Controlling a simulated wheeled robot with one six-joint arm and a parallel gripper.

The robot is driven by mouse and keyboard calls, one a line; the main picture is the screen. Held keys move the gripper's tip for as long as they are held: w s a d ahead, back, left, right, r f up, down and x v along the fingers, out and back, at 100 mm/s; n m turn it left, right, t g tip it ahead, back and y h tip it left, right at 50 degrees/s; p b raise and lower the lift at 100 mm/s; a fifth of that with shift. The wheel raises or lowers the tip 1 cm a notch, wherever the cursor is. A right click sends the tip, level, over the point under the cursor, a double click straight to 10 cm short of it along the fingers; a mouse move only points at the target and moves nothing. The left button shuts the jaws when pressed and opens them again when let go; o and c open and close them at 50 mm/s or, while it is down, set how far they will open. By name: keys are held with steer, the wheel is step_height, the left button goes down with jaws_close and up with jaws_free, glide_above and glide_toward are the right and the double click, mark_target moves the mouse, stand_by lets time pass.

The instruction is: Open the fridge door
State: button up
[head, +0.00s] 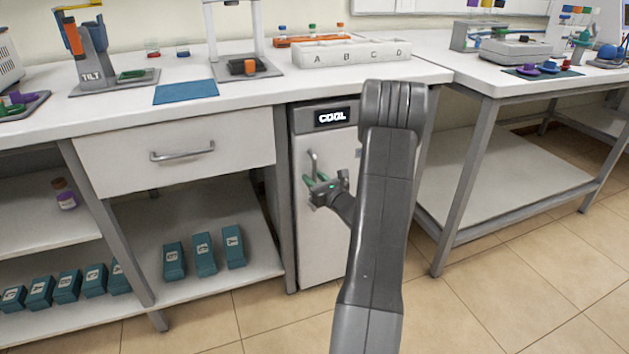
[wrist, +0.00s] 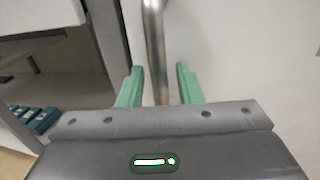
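The fridge (head: 322,240) is a small white unit under the bench, with a dark panel reading "COOL" on top. Its door looks shut. A vertical metal handle (head: 312,162) is on the left side of the door. My gripper (head: 318,184) is at the handle, partly hidden by my arm in the head view. In the wrist view, the green fingers of my gripper (wrist: 160,86) are apart, one on each side of the handle bar (wrist: 154,50). Gaps show between the bar and both fingers.
A drawer (head: 180,170) with a metal handle is left of the fridge. Below it, a shelf holds several teal boxes (head: 205,254). A table leg (head: 463,185) stands at the right. The tiled floor (head: 270,325) in front is clear.

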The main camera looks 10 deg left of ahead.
jaws_close()
